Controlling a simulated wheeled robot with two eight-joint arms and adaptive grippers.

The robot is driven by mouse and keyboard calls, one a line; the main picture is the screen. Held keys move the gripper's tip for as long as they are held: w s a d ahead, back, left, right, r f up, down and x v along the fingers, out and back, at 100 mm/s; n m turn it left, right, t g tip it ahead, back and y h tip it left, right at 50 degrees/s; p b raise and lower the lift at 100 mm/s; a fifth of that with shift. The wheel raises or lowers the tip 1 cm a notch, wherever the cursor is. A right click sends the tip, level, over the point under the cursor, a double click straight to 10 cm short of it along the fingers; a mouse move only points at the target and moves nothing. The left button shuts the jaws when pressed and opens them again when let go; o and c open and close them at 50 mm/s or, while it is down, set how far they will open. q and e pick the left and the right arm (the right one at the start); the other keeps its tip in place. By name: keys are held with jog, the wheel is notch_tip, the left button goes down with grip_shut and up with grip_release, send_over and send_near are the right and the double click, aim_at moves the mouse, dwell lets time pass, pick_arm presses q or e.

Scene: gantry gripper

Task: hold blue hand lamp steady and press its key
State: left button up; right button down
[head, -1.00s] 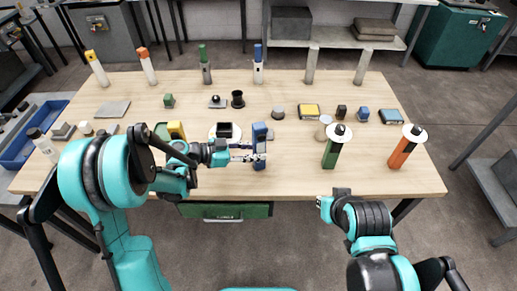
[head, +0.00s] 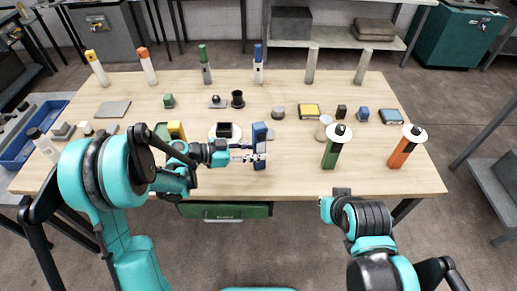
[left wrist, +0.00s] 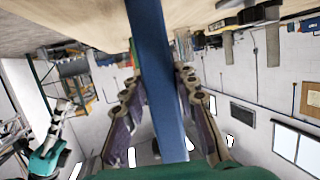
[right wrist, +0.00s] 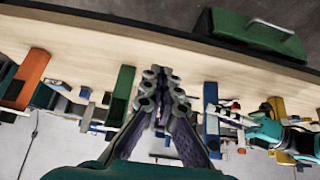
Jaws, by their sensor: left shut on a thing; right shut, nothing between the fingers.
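The blue hand lamp (head: 259,132) is upright near the front middle of the table in the head view. My left gripper (head: 256,156) reaches it from the left and is shut on its body. In the left wrist view the lamp (left wrist: 155,70) is a long blue bar between the fingers. I cannot tell whether its base touches the table, and its key is not clear. My right gripper (head: 324,207) is shut and empty, apart from the lamp, at the table's front edge. In the right wrist view its closed fingers (right wrist: 163,85) are left of the lamp (right wrist: 211,108).
A green lamp-like thing (head: 332,152) and an orange one (head: 402,150) stand to the right on the table (head: 295,180). A white round dish with a dark block (head: 225,130) is just behind my left gripper. Several small blocks lie farther back. The front strip of table is clear.

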aim_at(261, 138)
dwell(0.4)
jog(key=w+a+r+n+t+h, duration=0.3)
jog(key=a+n+h, duration=0.1)
jog(key=a+n, duration=0.4)
jog(key=w+a+r+n+t+h, duration=0.35)
jog(key=a+n, duration=0.35)
jog(key=n, duration=0.4)
jog(key=w+a, duration=0.2)
jog(key=w, duration=0.6)
jog(key=shift+w+f, duration=0.3)
jog(key=shift+f, duration=0.05)
